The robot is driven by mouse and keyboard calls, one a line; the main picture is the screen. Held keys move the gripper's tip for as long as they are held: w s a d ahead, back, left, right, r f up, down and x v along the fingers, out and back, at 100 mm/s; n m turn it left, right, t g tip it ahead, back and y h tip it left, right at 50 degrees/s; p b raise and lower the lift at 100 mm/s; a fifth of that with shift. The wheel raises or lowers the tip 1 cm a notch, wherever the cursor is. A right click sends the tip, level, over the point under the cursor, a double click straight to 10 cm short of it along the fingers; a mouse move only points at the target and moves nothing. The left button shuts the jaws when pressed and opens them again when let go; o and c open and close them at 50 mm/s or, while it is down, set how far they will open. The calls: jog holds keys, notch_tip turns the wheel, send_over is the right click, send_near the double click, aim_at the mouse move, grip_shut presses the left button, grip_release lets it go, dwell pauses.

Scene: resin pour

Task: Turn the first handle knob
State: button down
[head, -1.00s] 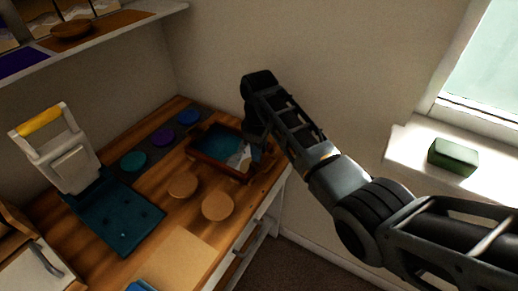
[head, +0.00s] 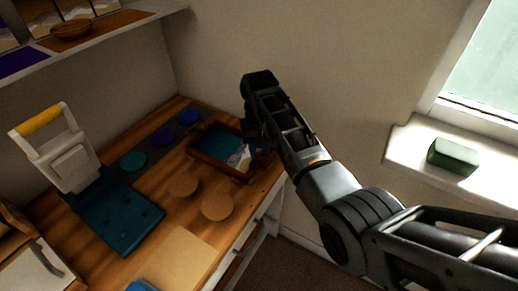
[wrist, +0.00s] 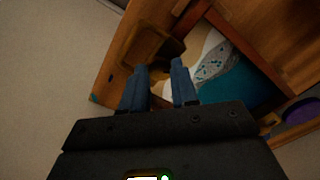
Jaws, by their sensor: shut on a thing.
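A brown wooden tray (head: 217,169) with a teal, white and speckled resin surface (head: 222,142) sits at the right back of the wooden bench. In the wrist view, its edge (wrist: 240,40) runs diagonally and the resin (wrist: 228,78) lies to the right of my fingers. A brown handle knob (wrist: 148,48) stands at the tray's near side. My gripper (wrist: 160,82) has its two blue fingers on either side of the knob's lower end and is shut on it. In the head view, my arm hides the knob and most of my fingers.
Two round wooden discs (head: 217,207) lie before the tray. Purple, blue and teal round pots (head: 134,161) stand on a dark strip. A white press with a yellow handle (head: 41,122) and teal base is at left. A green block (head: 452,157) is on the windowsill.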

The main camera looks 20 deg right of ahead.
aim_at(259, 154)
jog(key=m, duration=0.5)
jog(key=shift+m, duration=0.4)
dwell(0.4)
jog(key=c, duration=0.8)
grip_release()
jog(key=shift+c, duration=0.2)
jog(key=shift+r+b, duration=0.5)
jog(key=shift+r, duration=3.45)
jog(key=shift+s+f, duration=0.1)
